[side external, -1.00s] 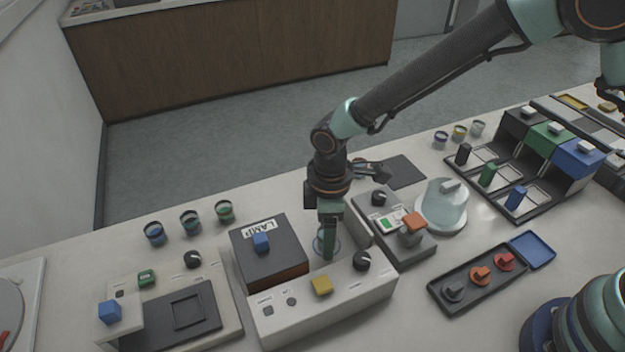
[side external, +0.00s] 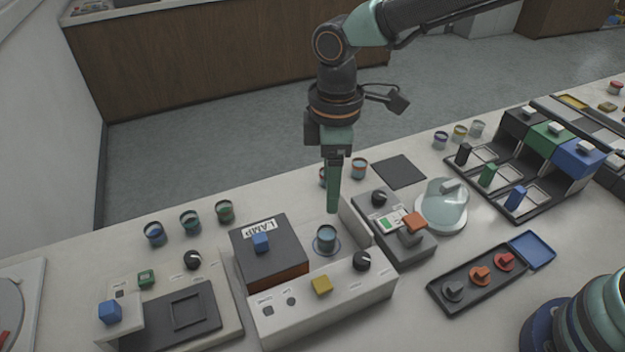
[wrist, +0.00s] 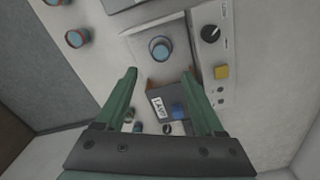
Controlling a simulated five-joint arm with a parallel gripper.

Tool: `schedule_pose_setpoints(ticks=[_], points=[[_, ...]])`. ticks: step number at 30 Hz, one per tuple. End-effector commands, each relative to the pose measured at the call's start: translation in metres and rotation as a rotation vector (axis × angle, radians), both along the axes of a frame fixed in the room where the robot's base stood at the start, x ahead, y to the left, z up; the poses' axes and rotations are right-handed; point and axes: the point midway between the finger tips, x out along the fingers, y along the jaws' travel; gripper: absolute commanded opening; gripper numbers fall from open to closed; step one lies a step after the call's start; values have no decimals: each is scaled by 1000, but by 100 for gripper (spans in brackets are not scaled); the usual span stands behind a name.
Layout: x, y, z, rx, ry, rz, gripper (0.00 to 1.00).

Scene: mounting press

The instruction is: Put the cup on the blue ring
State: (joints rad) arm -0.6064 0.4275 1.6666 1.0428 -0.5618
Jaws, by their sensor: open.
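A small cup (side external: 326,238) with a dark rim and light blue contents or interior stands upright in the bay between the lamp box and the yellow-button panel. A thin grey-blue ring (side external: 326,254) shows around its foot; the cup looks to be on it. In the wrist view the cup (wrist: 160,48) is seen from above, beyond the fingertips. My gripper (side external: 333,211) is above and behind the cup, pointing down, apart from it. The wrist view shows my gripper (wrist: 160,72) open with nothing between its fingers.
The lamp box (side external: 268,262) with a blue button is left of the cup, the yellow-button panel (side external: 345,300) in front, a grey device (side external: 395,225) to the right. Several other cups stand at the back left (side external: 190,222) and behind my gripper (side external: 359,168). A glass dome (side external: 441,205) stands further right.

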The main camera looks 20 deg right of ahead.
Motion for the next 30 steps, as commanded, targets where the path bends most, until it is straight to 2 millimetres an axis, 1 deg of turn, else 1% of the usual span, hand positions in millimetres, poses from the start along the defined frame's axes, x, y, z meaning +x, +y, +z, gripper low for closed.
schedule_pose_setpoints(ticks=[2, 5, 8, 9, 11, 12, 15, 18, 21, 24, 27, 30], points=[[2, -11, 11, 10, -15, -40, 70], [5, -35, 30, 35, -50, -136, 70], [4, -70, 54, 67, -98, -271, 70], [2, -84, 62, 80, -117, -328, 70], [-2, -105, 73, 101, -148, -414, 70], [-5, -119, 80, 114, -167, -469, 70], [-17, -151, 93, 148, -218, -610, 70], [-31, -182, 102, 182, -270, -748, 70], [-46, -208, 107, 215, -322, -880, 70], [-60, -228, 109, 245, -366, -992, 70], [-71, -242, 108, 267, -400, -1073, 70], [-77, -250, 106, 281, -421, -1123, 70]])
